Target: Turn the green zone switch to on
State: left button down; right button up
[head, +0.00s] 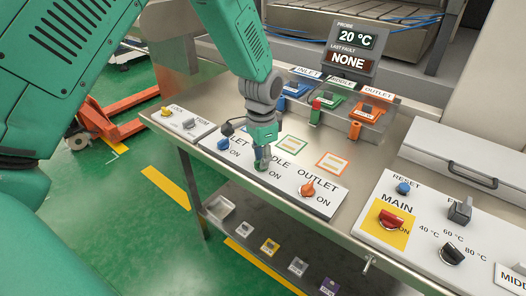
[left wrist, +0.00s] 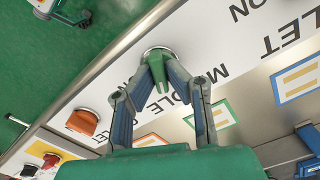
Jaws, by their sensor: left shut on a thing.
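The green zone switch (head: 260,167) sits on the white panel between the blue inlet switch (head: 223,144) and the orange outlet switch (head: 307,189). In the left wrist view the green knob (left wrist: 160,82) shows between the two fingers, with its round base just beyond the tips. My left gripper (head: 262,160) points down at the panel and is shut on this knob; it also fills the left wrist view (left wrist: 158,66). The fingers cover part of the knob and the middle label, so I cannot tell which mark it points to. My right gripper is not in view.
The main panel (head: 437,225) with a red switch (head: 391,219) lies to the right. The probe display (head: 350,47) reads 20 °C, last fault NONE. A lidded box (head: 468,158) is at the right.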

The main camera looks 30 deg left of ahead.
pick_arm(q)
jog(key=shift+s+m+p, duration=0.15)
jog(key=shift+m+p, duration=0.5)
jog(key=shift+m, duration=0.35)
jog(key=shift+m+p, duration=0.6)
jog(key=shift+m, duration=0.3)
jog(key=m+p, duration=0.1)
jog(key=m, duration=0.1)
jog(key=shift+m+p, duration=0.3)
jog(key=m+p, duration=0.1)
jog(key=m, duration=0.2)
jog(key=shift+p, duration=0.35)
jog(key=shift+m+p, duration=0.55)
jog(key=shift+m, duration=1.15)
jog(key=c, duration=1.6)
grip_release()
jog(key=shift+w+a+f, duration=0.1)
jog(key=shift+w+a, duration=0.05)
jog(key=shift+w, duration=0.05)
